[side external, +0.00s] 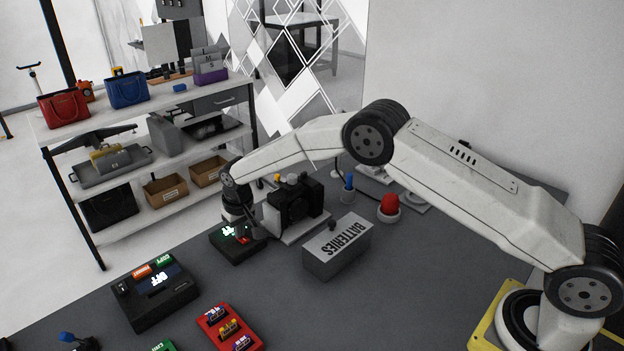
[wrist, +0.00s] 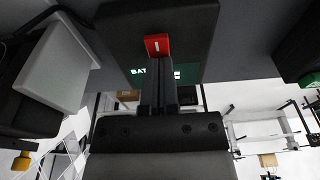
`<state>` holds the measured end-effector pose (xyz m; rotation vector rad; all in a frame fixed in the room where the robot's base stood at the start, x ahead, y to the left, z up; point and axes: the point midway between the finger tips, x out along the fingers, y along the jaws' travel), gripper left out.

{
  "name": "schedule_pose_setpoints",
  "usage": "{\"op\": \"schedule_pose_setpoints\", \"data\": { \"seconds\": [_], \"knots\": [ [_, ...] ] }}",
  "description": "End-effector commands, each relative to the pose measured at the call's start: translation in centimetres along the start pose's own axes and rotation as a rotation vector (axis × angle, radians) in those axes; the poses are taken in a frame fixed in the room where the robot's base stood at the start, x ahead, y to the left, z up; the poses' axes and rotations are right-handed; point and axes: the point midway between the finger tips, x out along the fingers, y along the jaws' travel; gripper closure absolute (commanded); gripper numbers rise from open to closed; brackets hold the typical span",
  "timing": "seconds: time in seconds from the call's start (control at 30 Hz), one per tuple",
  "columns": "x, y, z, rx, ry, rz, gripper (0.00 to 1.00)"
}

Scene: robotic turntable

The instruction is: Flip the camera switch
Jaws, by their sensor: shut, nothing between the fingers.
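A small black box (side external: 226,249) with a lit display and a red switch (side external: 244,239) stands at the table's far left edge. In the wrist view the red switch (wrist: 157,44) bears a white line, and beside it the green-white display text (wrist: 138,71) starts "BAT"; my fingers cover part of it. My gripper (side external: 257,233) is shut and empty, pointing down at this box. In the wrist view its fingertips (wrist: 158,62) lie right at the red switch; I cannot tell whether they touch it. A black camera-like device (side external: 298,203) stands just right of the gripper.
A grey box marked "BATTERIES" (side external: 338,247) stands right of the gripper. A larger black box with a display (side external: 154,292) and a red switch panel (side external: 229,328) lie nearer the front. A red dome button (side external: 389,206) is behind. The table's middle front is clear.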

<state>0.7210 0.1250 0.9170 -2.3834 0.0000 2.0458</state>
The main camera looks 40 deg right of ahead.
Motion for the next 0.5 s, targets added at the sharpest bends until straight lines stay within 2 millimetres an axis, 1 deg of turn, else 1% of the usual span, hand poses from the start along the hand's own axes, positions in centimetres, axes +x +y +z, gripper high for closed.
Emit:
{"op": "schedule_pose_setpoints", "data": {
  "seconds": [0.17, 0.5],
  "knots": [
    [-0.7, 0.0, 0.0, 0.000, -0.005, 0.001, 1.00],
    [-2.7, 0.0, -0.3, 0.000, -0.002, 0.000, 1.00]
  ]
}}
